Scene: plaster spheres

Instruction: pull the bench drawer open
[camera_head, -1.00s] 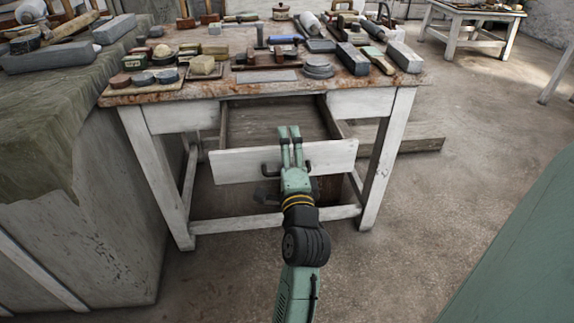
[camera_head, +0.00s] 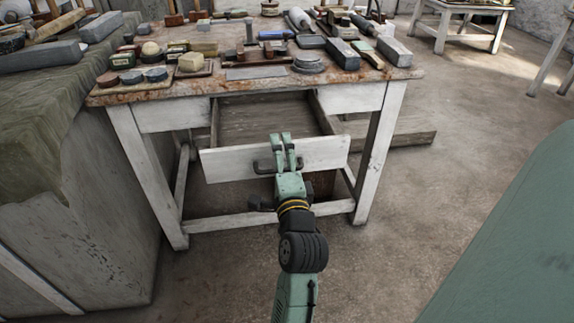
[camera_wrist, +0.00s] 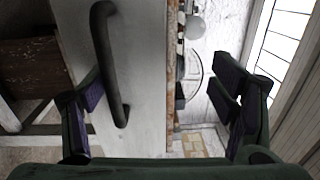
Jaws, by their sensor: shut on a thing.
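The bench (camera_head: 142,95) is a worn white wooden table with tools on top. Its drawer (camera_head: 262,117) stands well out, its empty-looking inside showing behind the white drawer front (camera_head: 225,163). A dark bar handle (camera_head: 261,166) is on that front; it also shows in the wrist view (camera_wrist: 109,62). My green gripper (camera_head: 284,152) is at the handle, near the middle of the front, its fingers pointing toward the bench. It is shut on the handle, though the exact contact is hard to make out. In the wrist view, the dark fingers (camera_wrist: 160,95) show at either side.
Stone blocks, tins and tools, among them a grey block (camera_head: 394,51), cover the bench top. A cloth-covered block (camera_head: 105,190) stands close on the left. A wooden plank (camera_head: 400,139) lies behind the right leg. The floor (camera_head: 410,240) at front right is clear.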

